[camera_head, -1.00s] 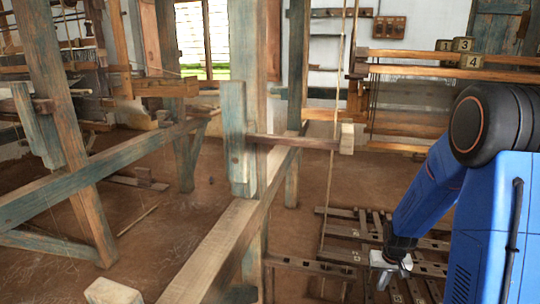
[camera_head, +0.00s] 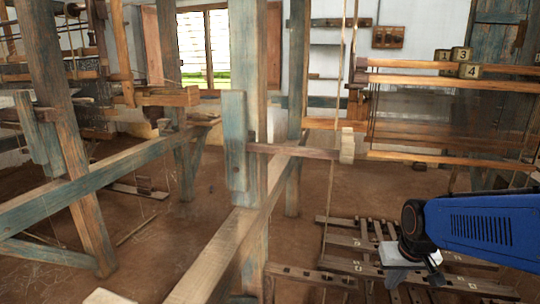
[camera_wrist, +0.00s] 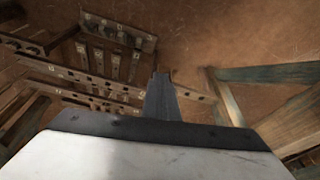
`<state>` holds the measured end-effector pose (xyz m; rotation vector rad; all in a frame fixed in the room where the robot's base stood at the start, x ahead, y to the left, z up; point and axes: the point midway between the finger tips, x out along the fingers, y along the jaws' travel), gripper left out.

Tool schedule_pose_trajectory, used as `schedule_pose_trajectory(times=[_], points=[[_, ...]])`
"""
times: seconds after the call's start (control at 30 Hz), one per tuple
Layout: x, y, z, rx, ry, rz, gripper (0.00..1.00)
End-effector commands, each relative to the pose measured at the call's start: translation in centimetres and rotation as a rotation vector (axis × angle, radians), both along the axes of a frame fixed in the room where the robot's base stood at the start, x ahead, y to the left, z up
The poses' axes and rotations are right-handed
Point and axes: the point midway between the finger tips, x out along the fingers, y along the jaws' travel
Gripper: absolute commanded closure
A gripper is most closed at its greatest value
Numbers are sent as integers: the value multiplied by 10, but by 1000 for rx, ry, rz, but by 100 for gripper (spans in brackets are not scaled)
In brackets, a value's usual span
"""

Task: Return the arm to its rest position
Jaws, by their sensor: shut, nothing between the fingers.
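My gripper (camera_head: 394,276) is at the lower right of the head view, at the end of my blue arm. It points down over the wooden treadle frame (camera_head: 345,268) near the floor. In the wrist view the fingers (camera_wrist: 161,95) are together with nothing between them. The brown floor and the slatted treadles (camera_wrist: 110,55) lie beyond the fingertips in that view. I cannot tell the exact height of the gripper above the treadles.
A blue-green loom post (camera_head: 247,110) and a long wooden beam (camera_head: 225,255) stand left of my arm. Numbered blocks (camera_head: 460,55) sit on an upper rail at the right. Bare brown floor (camera_head: 390,190) lies behind the treadles.

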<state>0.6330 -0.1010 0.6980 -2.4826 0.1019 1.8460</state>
Motion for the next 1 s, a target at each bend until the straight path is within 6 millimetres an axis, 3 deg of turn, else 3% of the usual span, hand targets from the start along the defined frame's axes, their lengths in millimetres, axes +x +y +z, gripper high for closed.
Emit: schedule_pose_trajectory(times=[0.3, 0.6, 0.8, 1.0], points=[[-66, 18, 41, -4, -63, 40, 100], [-124, 29, 61, -4, -110, 73, 100], [-141, 31, 64, -4, -121, 82, 100], [-143, 31, 64, -4, -122, 84, 100]])
